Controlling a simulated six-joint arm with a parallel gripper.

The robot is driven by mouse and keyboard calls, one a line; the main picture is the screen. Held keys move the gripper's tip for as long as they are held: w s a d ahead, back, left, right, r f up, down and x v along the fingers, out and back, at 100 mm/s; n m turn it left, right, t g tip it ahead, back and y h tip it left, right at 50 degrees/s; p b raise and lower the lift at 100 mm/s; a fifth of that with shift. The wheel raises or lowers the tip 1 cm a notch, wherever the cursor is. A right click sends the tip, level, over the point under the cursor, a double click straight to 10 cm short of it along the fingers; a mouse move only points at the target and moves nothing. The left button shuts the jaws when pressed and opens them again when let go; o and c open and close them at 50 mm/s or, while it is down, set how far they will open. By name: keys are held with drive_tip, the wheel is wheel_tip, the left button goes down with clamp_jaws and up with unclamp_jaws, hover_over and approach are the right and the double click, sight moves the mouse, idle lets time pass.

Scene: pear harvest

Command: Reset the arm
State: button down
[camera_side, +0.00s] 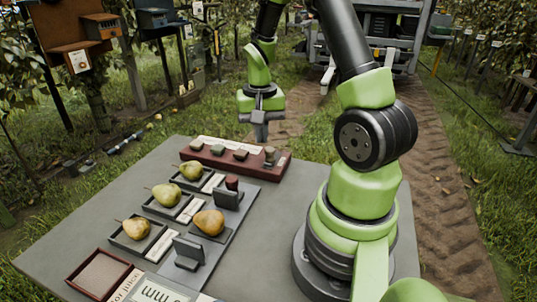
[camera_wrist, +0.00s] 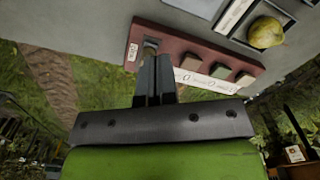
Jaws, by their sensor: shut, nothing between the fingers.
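My gripper (camera_side: 261,132) is shut and empty. In the side view it hangs pointing down above the back edge of the grey table (camera_side: 270,235), near the dark red stamp rack (camera_side: 272,165). In the wrist view the closed fingers (camera_wrist: 154,82) overlap the rack (camera_wrist: 137,40) in the picture; I cannot tell the height between them. The rack holds several small blocks. Three pears lie in a row of dark trays: a back one (camera_side: 191,170), a middle one (camera_side: 166,195) and a front one (camera_side: 136,228). A browner pear (camera_side: 209,222) lies to their right.
A dark upright holder (camera_side: 188,249) and another with a red-topped piece (camera_side: 231,184) stand on the table. A red-rimmed tray (camera_side: 99,274) is at the front left corner. Wooden boxes on posts (camera_side: 100,27) stand at the back left.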

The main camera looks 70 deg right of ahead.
idle(0.4)
drive_tip(key=a+r+n+t, duration=0.4)
drive_tip(key=a+r, duration=0.6)
drive_tip(key=r, duration=0.2)
drive_tip(key=s+a+r+n+t+y, duration=0.2)
drive_tip(key=s+a+r+n+t, duration=0.1)
drive_tip(key=s+a+r, duration=0.3)
drive_tip(key=s+a+n, duration=0.1)
drive_tip(key=a, duration=0.1)
drive_tip(key=shift+a+r, duration=0.15)
drive_tip(key=shift+a, duration=0.25)
